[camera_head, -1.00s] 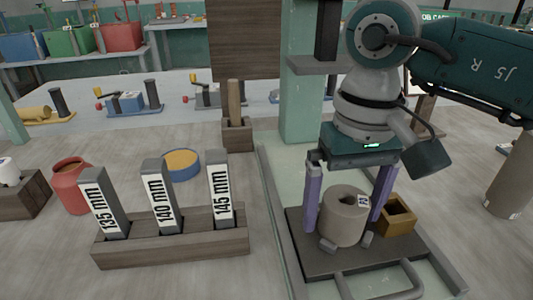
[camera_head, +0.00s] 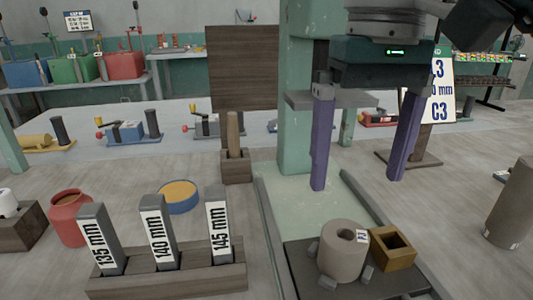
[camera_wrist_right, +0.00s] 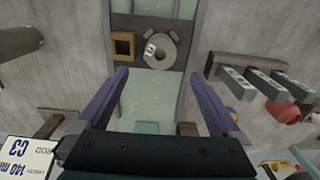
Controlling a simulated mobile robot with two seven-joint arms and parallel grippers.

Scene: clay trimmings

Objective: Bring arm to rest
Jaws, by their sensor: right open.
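My right gripper (camera_head: 360,185) is open and empty, with its two purple fingers spread wide. It hangs above and behind a grey clay cylinder (camera_head: 343,258) with a hole in its top and a small label. The cylinder stands upright on a dark board (camera_head: 305,272), with small grey blocks around its base. In the right wrist view the fingers (camera_wrist_right: 160,90) are apart with nothing between them, and the cylinder (camera_wrist_right: 161,53) lies beyond their tips. My left gripper is in neither view.
A square tan box (camera_head: 392,262) stands beside the cylinder. A wooden rack (camera_head: 170,280) holds upright gauges marked 135, 140 and 145 mm. A green post (camera_head: 296,100) rises behind. A sign (camera_head: 440,90) stands at the right, and a tall grey-brown cylinder (camera_head: 512,205) at the far right.

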